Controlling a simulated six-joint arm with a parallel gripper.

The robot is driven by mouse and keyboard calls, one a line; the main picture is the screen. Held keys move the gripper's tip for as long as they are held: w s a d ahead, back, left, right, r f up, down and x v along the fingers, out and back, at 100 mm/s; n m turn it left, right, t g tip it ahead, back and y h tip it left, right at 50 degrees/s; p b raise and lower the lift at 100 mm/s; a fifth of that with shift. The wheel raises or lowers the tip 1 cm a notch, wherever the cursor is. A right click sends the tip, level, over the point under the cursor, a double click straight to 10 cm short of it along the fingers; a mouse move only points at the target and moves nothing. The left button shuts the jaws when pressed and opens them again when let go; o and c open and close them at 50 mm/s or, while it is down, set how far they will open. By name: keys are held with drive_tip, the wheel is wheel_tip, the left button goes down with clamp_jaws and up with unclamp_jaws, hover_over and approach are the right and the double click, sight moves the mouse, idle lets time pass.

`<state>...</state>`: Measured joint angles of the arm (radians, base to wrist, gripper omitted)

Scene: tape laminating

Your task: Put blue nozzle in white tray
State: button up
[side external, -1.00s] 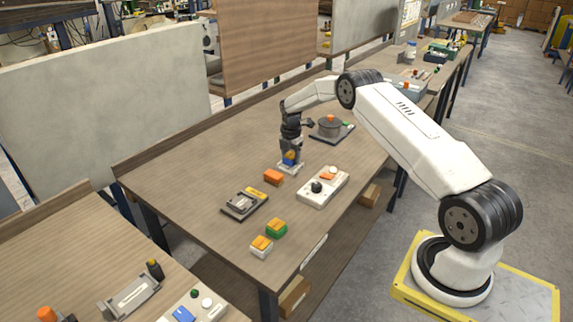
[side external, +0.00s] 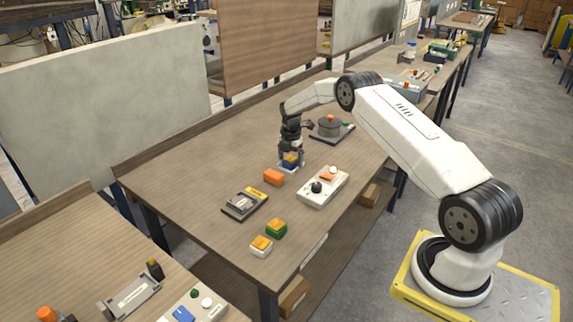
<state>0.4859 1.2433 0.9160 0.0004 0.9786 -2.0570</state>
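A small blue piece with an orange-yellow top (side external: 290,161) is directly under my gripper (side external: 291,166) on the brown table; it is the only blue thing by the gripper and may be the nozzle. My gripper points down with its fingers low around or beside this piece. At this size I cannot tell whether the fingers press on it. A pale part shows at its base, and I cannot tell if that is the white tray or the fingertips. A white flat unit with a black knob (side external: 321,188) lies to the right front.
An orange block (side external: 273,177) lies close in front of my gripper. A round dark pot on a plate (side external: 331,128) is behind right. The table's left part is clear.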

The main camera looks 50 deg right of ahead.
drive_tip(key=shift+r, duration=3.95)
drive_tip(key=shift+a+r, duration=0.1)
drive_tip(key=shift+a, duration=0.15)
drive_tip(key=s+a+r+m+t, duration=0.1)
drive_tip(key=s+a+r+m, duration=0.3)
drive_tip(key=a, duration=0.5)
drive_tip(key=s+a+r+m, duration=0.2)
drive_tip(key=s+a+m, duration=0.25)
drive_tip(key=a, duration=0.35)
drive_tip(key=s+a+m, duration=0.4)
drive_tip(key=s+a, duration=0.1)
drive_tip(key=s, duration=0.3)
drive_tip(key=s+a+m+t, duration=0.1)
drive_tip(key=s+a+m, duration=0.4)
drive_tip(key=s, duration=0.4)
drive_tip(key=shift+s+a+t, duration=0.2)
drive_tip(key=shift+a+t, duration=0.1)
drive_tip(key=shift+a, duration=0.2)
